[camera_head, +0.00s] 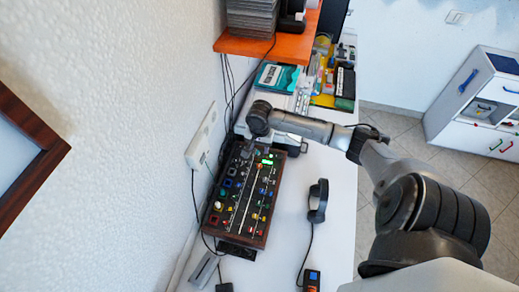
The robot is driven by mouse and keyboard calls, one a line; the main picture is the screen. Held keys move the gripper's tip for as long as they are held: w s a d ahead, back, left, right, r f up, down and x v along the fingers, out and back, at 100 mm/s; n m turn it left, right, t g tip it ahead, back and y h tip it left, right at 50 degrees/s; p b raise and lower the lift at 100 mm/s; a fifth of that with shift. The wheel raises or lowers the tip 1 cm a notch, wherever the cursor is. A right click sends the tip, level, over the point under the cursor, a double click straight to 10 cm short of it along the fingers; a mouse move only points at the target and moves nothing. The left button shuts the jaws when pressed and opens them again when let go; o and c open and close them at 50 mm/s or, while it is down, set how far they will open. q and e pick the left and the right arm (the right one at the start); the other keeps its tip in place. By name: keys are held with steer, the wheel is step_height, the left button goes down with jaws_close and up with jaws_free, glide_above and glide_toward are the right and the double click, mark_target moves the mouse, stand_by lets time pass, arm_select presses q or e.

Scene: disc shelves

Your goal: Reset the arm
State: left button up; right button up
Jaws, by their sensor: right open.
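My right arm (310,127) comes in from the right and reaches left across the white table. My right gripper (262,148) is at the arm's far end, small and partly hidden by the wrist. It is over the far end of a dark control panel (245,200) with a wooden frame, coloured buttons, knobs and sliders. It is open, and I see nothing held in it. I cannot tell whether it touches the panel. A small green light shows on the panel near the gripper. My left gripper is not in view.
A black handset (318,200) lies right of the panel, with a dark device (312,281) at the bottom edge. An orange shelf (270,46) overhangs the table's far end, near boxes (278,77). A white wall strip (204,138) and cables are at left. The table between panel and handset is clear.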

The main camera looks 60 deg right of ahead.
steer(key=shift+r, duration=0.25)
stand_by(0.3)
